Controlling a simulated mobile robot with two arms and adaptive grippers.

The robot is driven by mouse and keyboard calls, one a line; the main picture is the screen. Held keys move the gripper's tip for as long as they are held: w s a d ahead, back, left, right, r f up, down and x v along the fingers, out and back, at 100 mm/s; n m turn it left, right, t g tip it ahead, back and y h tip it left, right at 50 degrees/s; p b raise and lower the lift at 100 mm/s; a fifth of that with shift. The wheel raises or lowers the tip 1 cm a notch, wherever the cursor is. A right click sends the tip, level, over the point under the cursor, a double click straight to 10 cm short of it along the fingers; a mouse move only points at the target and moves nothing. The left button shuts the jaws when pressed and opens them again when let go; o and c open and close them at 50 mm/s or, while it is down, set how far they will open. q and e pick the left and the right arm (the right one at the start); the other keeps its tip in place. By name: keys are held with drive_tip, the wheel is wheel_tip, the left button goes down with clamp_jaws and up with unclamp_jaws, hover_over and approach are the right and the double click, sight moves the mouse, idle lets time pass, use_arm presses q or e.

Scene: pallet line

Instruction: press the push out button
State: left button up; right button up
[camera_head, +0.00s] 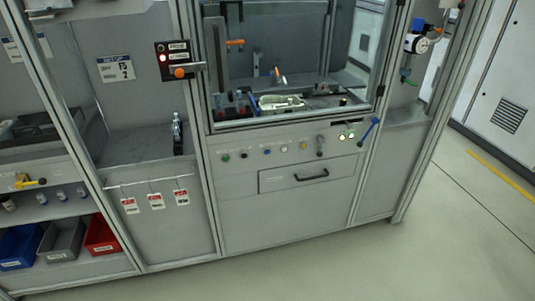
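A row of small round buttons runs along the grey front panel (245,180) of the machine. They include a green button (225,157), a dark button (243,155), a blue button (267,151), a light blue button (284,148) and a yellowish button (304,146). Lit green-white indicators (346,136) sit further right. The labels are too small to read, so I cannot tell which one is the push out button. Neither of my grippers is in view.
A drawer (312,174) with a black handle is below the buttons. A blue lever (368,131) sticks out at the right. A black control box (174,62) with a red light is upper left. Coloured bins (60,240) stand lower left. The floor in front is clear.

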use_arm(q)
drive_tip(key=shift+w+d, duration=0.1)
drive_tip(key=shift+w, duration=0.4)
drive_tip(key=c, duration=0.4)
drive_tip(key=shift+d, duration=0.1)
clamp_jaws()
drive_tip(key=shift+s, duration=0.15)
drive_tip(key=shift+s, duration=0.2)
